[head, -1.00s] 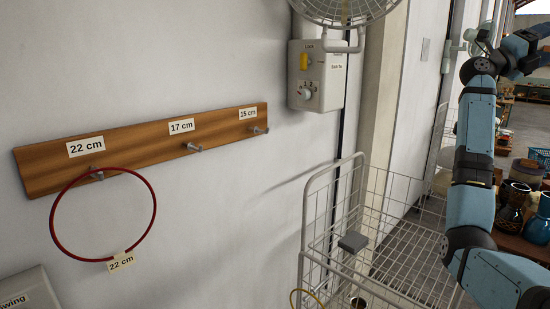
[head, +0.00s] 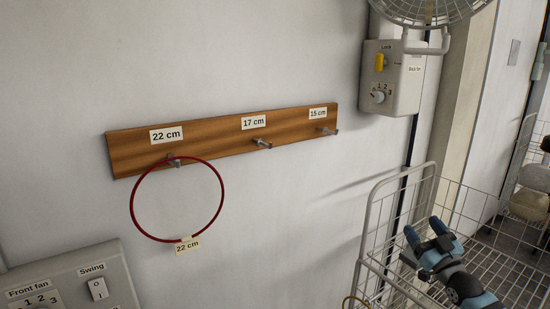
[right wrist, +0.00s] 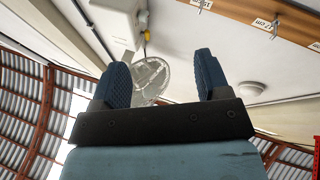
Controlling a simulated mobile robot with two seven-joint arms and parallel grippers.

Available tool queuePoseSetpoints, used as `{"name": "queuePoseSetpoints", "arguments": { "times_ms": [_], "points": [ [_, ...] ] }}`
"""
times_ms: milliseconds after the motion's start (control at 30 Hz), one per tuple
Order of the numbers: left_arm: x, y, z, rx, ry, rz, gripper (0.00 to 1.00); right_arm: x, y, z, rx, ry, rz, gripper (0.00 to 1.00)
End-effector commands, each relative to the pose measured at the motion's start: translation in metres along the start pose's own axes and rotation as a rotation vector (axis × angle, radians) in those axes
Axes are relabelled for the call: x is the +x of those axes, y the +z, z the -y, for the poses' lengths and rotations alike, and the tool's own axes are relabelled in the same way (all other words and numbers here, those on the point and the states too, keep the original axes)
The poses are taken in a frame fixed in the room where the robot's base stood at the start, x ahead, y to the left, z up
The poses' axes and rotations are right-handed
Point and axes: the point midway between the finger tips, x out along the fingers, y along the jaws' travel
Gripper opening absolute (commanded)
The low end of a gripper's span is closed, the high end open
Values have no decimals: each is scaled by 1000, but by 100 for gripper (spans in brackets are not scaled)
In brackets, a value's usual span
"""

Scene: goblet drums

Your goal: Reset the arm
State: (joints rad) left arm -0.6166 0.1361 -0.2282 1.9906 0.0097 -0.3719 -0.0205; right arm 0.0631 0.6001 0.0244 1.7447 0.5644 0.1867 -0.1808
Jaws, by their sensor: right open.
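My right arm comes in at the lower right of the head view. Its gripper (head: 425,230) is in front of the wire cage trolley (head: 372,235), with its two blue fingers spread and nothing seen between them. The right wrist view also shows this gripper (right wrist: 162,62) open and empty, its fingers pointing up. My left gripper is not in view. A red 22 cm ring (head: 222,190) hangs on the peg under the 22 cm label of the wooden rack (head: 215,138).
The 17 cm peg (head: 263,143) and the 15 cm peg (head: 328,131) are bare. A switch box (head: 392,78) and a wire-guarded fan (head: 425,10) are at upper right. A grey switch panel (head: 75,280) is at lower left. The wall between is clear.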

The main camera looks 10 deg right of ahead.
Motion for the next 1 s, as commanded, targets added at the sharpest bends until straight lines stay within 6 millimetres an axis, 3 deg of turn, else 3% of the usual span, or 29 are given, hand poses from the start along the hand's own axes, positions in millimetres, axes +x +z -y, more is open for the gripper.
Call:
{"name": "queuePoseSetpoints", "arguments": {
  "times_ms": [33, 100, 167, 300, 400, 600, 833, 1000],
  "points": [
    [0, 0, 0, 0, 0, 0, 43, -25, 24, 24, -14, -49, 82, 69],
    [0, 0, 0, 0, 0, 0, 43, -59, 53, 54, -36, -114, 191, 69],
    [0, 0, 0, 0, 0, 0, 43, -91, 76, 78, -55, -168, 284, 69],
    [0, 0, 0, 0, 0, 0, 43, -175, 118, 130, -97, -289, 493, 69],
    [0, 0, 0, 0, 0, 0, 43, -234, 136, 160, -123, -361, 623, 69],
    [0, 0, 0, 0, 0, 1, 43, -326, 150, 198, -166, -465, 811, 69],
    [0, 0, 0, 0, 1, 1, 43, -413, 148, 227, -205, -554, 976, 69],
    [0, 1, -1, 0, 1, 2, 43, -408, 143, 263, -93, -486, 972, 69]
  ]
}}
